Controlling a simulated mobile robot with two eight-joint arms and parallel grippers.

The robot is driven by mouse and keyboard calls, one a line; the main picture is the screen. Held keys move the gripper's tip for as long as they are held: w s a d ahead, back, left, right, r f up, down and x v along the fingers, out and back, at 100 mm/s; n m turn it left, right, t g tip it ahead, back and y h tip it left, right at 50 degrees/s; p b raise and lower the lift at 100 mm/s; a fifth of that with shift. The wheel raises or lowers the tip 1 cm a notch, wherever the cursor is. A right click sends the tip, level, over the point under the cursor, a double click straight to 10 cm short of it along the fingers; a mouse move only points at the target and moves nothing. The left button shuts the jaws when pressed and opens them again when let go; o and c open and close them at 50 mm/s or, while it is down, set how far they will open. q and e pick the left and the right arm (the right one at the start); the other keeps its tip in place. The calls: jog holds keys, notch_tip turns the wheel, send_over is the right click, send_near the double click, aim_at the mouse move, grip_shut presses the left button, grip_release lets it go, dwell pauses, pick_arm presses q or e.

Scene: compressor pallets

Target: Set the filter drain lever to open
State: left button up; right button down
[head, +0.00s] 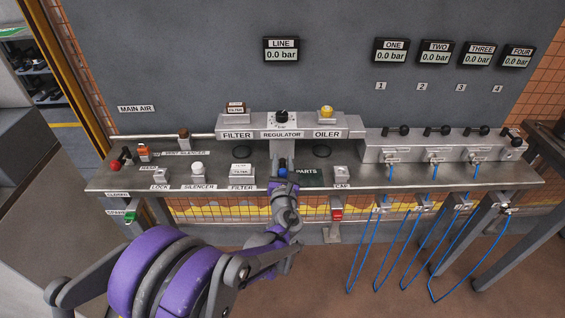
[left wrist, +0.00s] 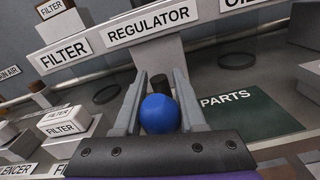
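A blue ball knob (left wrist: 160,113) sits between the two fingers of my left gripper (left wrist: 160,95) in the left wrist view, with no clear gap on either side. It also shows in the head view (head: 283,172), below the regulator (head: 282,134) at the bench middle. Its stem is hidden, so I cannot tell which way a lever points. A dark cylinder (left wrist: 152,83) shows just beyond the ball. The filter label (head: 237,135) is on the block left of the regulator, above a black ring (head: 240,153) on the bench. No lever is clearly visible there. My right gripper is out of view.
A valve manifold (head: 375,150) is at right. All gauges read 0.0 bar.

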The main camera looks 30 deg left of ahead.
pick_arm(q)
grip_shut()
jog(key=shift+d+n+g+y, duration=0.1)
jog(key=shift+n+g+y, duration=0.25)
jog(key=shift+y, duration=0.25)
jog(key=shift+w+n+g+y+b, duration=0.1)
jog(key=shift+n+g+y+b, duration=0.35)
jog(key=shift+n+g+y, duration=0.65)
jog(key=n+g+y, duration=0.4)
jog(key=g, duration=0.1)
jog(key=shift+g+b, duration=0.25)
jog(key=shift+b, duration=0.05)
jog(key=shift+n+g+y, duration=0.7)
jog(key=shift+n+g, duration=1.65)
jog(key=shift+g, duration=1.35)
jog(key=o, duration=0.7)
grip_release()
jog(key=shift+o, duration=0.2)
